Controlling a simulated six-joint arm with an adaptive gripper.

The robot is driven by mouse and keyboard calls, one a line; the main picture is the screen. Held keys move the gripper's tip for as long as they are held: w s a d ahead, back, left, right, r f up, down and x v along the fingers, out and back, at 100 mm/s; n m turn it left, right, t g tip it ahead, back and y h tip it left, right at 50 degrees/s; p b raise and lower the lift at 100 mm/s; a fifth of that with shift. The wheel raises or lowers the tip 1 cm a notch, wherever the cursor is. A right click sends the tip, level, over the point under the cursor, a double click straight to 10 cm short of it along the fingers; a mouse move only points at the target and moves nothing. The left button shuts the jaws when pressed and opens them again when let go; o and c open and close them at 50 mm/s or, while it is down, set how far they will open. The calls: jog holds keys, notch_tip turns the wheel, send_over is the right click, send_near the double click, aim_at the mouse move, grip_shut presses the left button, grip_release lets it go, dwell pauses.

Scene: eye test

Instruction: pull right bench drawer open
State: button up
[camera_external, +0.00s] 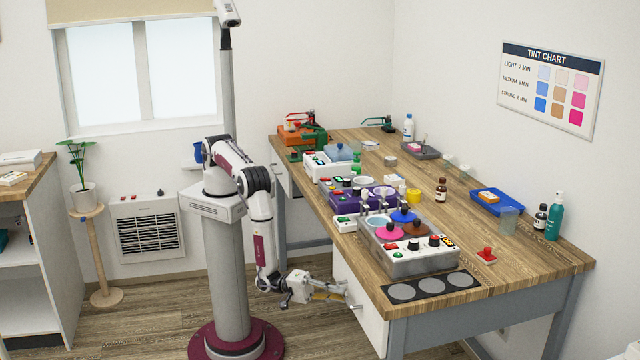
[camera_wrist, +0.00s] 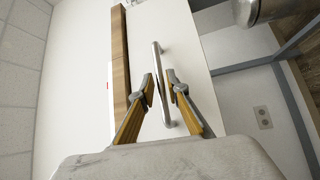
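The right bench drawer has a white front (camera_external: 362,312) below the near left edge of the wooden workbench (camera_external: 440,170). In the wrist view the white front (camera_wrist: 200,60) carries a slim metal bar handle (camera_wrist: 158,62). My gripper (camera_external: 346,293) is at the drawer front, level with the handle. In the wrist view my gripper (camera_wrist: 160,80) is open, with one finger on each side of the handle. Small gaps show between the fingers and the bar. I see no clear gap around the drawer front.
Another white drawer front (camera_external: 280,177) is farther along the same bench side. A grey control box (camera_external: 420,262) and a black mat with grey discs (camera_external: 432,287) sit on the benchtop above. Grey bench legs (camera_external: 397,338) stand nearby.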

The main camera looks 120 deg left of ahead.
jog(key=shift+w+r, duration=0.1)
jog(key=shift+w, duration=1)
grip_shut()
jog(key=s+d, duration=1.7)
grip_release()
